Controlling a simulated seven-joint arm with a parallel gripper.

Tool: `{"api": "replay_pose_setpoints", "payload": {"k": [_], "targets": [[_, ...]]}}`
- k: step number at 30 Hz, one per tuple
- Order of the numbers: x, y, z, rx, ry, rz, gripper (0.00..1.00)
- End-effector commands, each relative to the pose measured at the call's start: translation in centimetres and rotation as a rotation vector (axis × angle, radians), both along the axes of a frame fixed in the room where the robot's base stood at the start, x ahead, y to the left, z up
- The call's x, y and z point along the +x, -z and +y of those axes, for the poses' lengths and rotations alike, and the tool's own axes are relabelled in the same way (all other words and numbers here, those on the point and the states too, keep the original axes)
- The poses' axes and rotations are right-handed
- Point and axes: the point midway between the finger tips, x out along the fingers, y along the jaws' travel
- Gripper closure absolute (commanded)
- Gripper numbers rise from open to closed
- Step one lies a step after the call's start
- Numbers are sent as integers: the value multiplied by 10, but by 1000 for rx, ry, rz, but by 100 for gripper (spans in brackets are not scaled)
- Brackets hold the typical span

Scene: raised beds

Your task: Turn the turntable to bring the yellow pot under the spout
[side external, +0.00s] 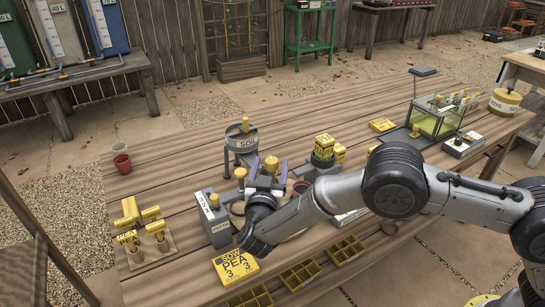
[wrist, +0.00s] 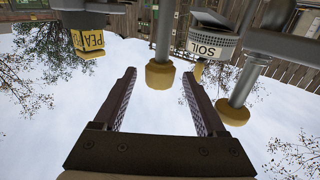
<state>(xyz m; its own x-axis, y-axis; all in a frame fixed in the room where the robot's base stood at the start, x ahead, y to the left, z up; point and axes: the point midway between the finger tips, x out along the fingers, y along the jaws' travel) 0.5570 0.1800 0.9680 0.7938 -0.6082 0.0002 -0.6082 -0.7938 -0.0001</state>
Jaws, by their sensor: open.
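My gripper (side external: 268,172) is open, its dark fingers spread on either side of a yellow knob (side external: 271,164) in the side view. In the wrist view my gripper (wrist: 158,84) also shows open and empty. A yellow-capped grey post (wrist: 160,74) appears between its fingertips there; I cannot tell how far off it is. The soil hopper (side external: 242,143) stands on legs just behind my gripper; its spout is not clear. A brown round edge (side external: 237,208) shows beside my wrist, perhaps the turntable, mostly hidden by my arm. I cannot make out the yellow pot for certain.
A grey box (side external: 214,222) stands close left of my gripper. Seed trays (side external: 300,275) lie in front, a glass case (side external: 437,118) far right. The table's left back is fairly clear.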

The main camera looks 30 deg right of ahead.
Motion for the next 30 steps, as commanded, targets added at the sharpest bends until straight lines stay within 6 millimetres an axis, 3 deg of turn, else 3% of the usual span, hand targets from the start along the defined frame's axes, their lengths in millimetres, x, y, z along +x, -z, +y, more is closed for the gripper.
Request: {"api": "replay_pose_setpoints", "payload": {"k": [6,12,18,30], "targets": [[-39,0,31,1,-3,-1,26],[-62,0,48,1,-2,-1,26],[-72,0,55,0,1,-1,26],[-71,0,55,33,-3,-26,26]]}}
